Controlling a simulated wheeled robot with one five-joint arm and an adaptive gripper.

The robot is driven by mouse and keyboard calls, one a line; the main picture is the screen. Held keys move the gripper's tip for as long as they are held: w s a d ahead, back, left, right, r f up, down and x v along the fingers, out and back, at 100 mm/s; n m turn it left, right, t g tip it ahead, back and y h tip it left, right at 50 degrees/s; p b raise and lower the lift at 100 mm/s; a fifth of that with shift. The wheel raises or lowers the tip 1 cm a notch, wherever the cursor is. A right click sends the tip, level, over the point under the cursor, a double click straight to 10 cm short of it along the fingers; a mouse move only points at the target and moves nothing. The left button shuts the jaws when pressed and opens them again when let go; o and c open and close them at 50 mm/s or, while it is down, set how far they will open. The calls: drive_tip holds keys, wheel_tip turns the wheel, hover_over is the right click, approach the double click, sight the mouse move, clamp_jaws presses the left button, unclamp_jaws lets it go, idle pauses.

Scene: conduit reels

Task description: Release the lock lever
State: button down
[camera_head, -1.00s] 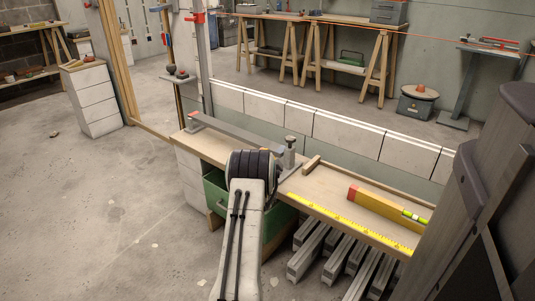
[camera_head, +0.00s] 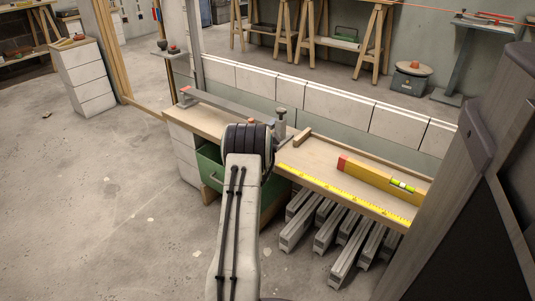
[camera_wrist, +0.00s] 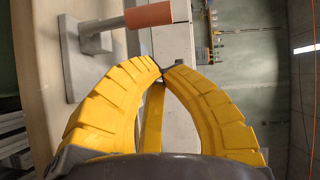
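The lock lever shows in the wrist view as a grey bar with an orange cylindrical grip (camera_wrist: 157,15), on a grey post with a flat base plate. In the head view a grey post (camera_head: 281,124) with a pale cap stands on the workbench (camera_head: 215,122); I cannot tell whether it is the same piece. My gripper (camera_wrist: 163,71) has yellow ribbed fingers whose dark tips meet, with nothing seen between the tips. The grip lies beyond the fingertips and apart from them. In the head view my arm hides the gripper.
A long grey bar (camera_head: 228,105) lies along the bench's back. Grey profiles (camera_head: 300,225) lie below. The floor at left is mostly clear.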

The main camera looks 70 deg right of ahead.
drive_tip(key=p+v, duration=0.2)
drive_tip(key=v, duration=0.8)
drive_tip(key=shift+s+f+p, duration=0.25)
drive_tip(key=shift+f+p, duration=0.1)
drive_tip(key=shift+a+r, duration=0.1)
